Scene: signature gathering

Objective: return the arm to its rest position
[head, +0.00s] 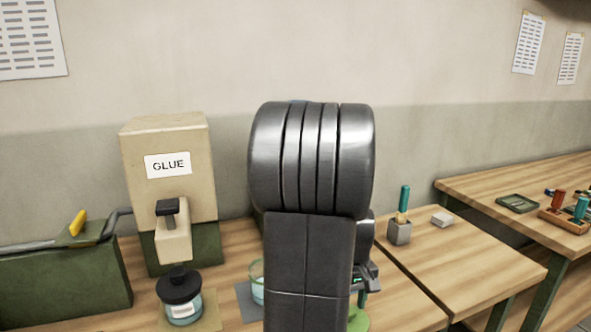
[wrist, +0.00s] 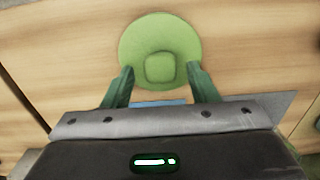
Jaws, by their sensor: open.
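My arm (head: 310,250) fills the middle of the head view and hides most of my gripper; one teal finger (head: 362,298) shows at its right side. In the wrist view my gripper (wrist: 160,69) is open, with its two green fingers apart and nothing held. A round green disc with a raised square knob (wrist: 159,68) lies on the wooden table between and beyond the fingertips. The fingertips overlap the disc's lower edge in the picture; I cannot tell how high they are above it. A sliver of the disc (head: 359,321) shows in the head view.
A glue dispenser (head: 190,205) with a jar (head: 182,308) below it stands left of my arm. A glass dish (head: 257,283) is partly hidden beside the arm. Another table (head: 480,187) holds stamps.

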